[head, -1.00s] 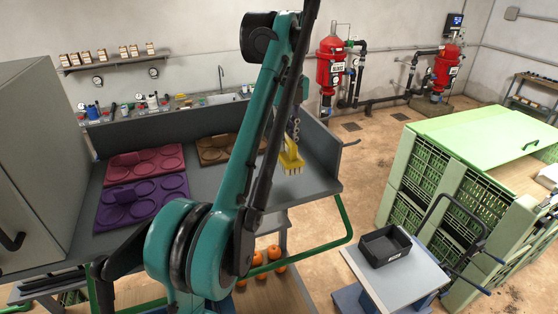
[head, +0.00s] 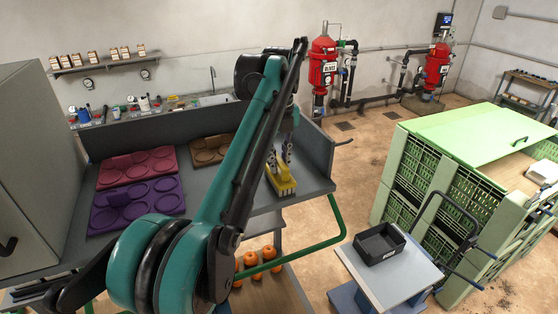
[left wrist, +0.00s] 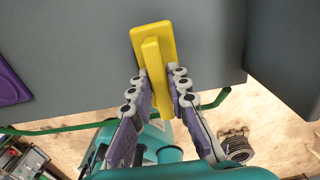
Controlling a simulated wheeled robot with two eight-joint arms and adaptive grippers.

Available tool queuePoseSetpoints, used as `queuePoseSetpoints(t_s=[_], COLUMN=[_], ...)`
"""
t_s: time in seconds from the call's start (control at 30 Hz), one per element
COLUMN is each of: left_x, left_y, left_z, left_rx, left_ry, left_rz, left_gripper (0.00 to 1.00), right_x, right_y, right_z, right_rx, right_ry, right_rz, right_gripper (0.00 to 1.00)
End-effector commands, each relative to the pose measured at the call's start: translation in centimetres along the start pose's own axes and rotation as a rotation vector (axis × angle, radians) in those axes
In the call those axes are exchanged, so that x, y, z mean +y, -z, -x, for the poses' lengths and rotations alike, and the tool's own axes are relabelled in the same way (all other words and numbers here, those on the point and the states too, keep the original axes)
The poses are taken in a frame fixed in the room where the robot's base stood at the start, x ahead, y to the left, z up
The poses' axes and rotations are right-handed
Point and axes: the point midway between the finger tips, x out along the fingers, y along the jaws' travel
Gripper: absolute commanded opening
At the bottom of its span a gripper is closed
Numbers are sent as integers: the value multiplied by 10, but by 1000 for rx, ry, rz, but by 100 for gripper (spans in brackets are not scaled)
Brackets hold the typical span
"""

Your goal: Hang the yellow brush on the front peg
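The yellow brush (head: 281,181) is near the front right of the grey workbench, bristles down. I cannot tell whether it touches the bench top. My left gripper (head: 280,163) is above it, with its fingers at the brush. In the left wrist view the brush (left wrist: 153,45) has its raised handle between the two fingers of my left gripper (left wrist: 158,82), which look closed on it. A dark peg-like rod (head: 344,142) sticks out at the right end of the bench's back panel; I cannot tell whether it is the front peg. My right gripper is not in view.
Purple (head: 136,205), red (head: 135,167) and brown (head: 209,151) moulded trays lie on the workbench (head: 305,182). A grey cabinet (head: 35,150) stands at left. A black bin (head: 378,244) sits on a small cart to the right. Green crates (head: 415,180) stand beyond it.

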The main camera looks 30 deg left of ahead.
Motion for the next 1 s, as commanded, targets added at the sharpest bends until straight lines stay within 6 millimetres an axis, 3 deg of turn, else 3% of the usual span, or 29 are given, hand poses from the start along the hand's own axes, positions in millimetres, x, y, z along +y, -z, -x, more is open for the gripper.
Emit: queuePoseSetpoints(t_s=[0.47,0.8,1.0], left_x=[0,0,0], left_y=[0,0,0], left_z=[9,58,76], left_rx=[0,0,0], left_ry=[0,0,0], left_rz=[0,0,0], left_gripper=[34,34,34], right_x=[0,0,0], right_y=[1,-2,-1], right_z=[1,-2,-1], right_rx=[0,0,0], right_ry=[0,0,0], right_rz=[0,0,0], right_gripper=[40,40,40])
